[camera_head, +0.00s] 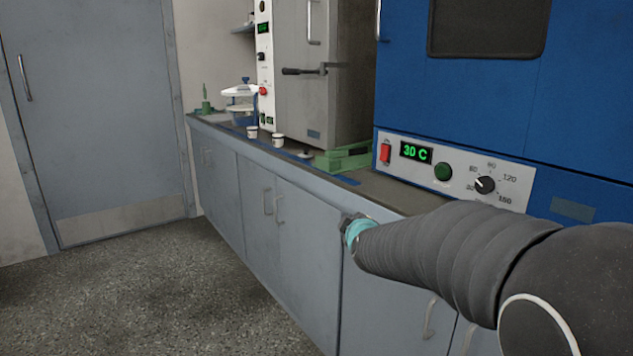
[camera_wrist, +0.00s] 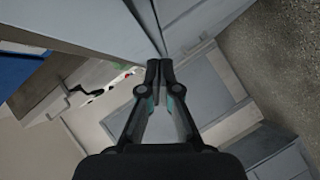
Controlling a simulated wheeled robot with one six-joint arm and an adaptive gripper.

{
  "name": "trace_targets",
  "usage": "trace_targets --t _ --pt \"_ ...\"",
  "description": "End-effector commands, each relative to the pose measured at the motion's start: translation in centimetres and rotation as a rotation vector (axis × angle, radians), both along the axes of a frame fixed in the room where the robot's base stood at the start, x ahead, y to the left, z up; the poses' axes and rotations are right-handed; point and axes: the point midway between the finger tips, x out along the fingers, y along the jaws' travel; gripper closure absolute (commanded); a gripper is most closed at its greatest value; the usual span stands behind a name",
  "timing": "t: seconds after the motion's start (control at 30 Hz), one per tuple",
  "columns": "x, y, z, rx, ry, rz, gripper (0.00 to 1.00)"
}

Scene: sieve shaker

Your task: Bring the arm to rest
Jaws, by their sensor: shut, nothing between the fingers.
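My gripper (camera_wrist: 159,68) is shut and empty in the wrist view, its two fingertips together. In the head view my arm reaches in from the lower right, and my gripper (camera_head: 349,222) shows small at its end. It is in front of the bench cabinets (camera_head: 290,250), near the counter's front edge. Most of the gripper is hidden behind the wrist in the head view. I cannot tell how far its tips are from the cabinet fronts.
A blue oven (camera_head: 455,95) reading 30 C and a grey oven (camera_head: 305,75) stand on the counter. Two small white cups (camera_head: 278,139) (camera_head: 252,132) and a blue-and-white device (camera_head: 241,104) stand further left. The floor (camera_head: 150,290) is clear. A grey door (camera_head: 95,110) is at the left.

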Motion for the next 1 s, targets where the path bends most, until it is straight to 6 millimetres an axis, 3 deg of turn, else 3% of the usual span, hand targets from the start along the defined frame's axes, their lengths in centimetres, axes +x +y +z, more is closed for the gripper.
trace_targets --t 0.17,0.3,0.5,0.7,0.8,1.0 --pt "-5.8 0.7 -4.7 0.297 0.291 -0.059 1.00" --pt "-12.2 0.4 -7.4 0.498 0.519 -0.188 1.00" --pt "-23.6 -1.7 -9.5 0.707 0.784 -0.478 1.00" --pt "-33.2 -4.1 -9.9 0.782 0.885 -0.707 1.00" --pt "-36.5 -5.0 -9.7 0.780 0.882 -0.744 1.00" --pt "-38.9 -5.9 -8.2 0.805 0.790 -0.724 1.00"
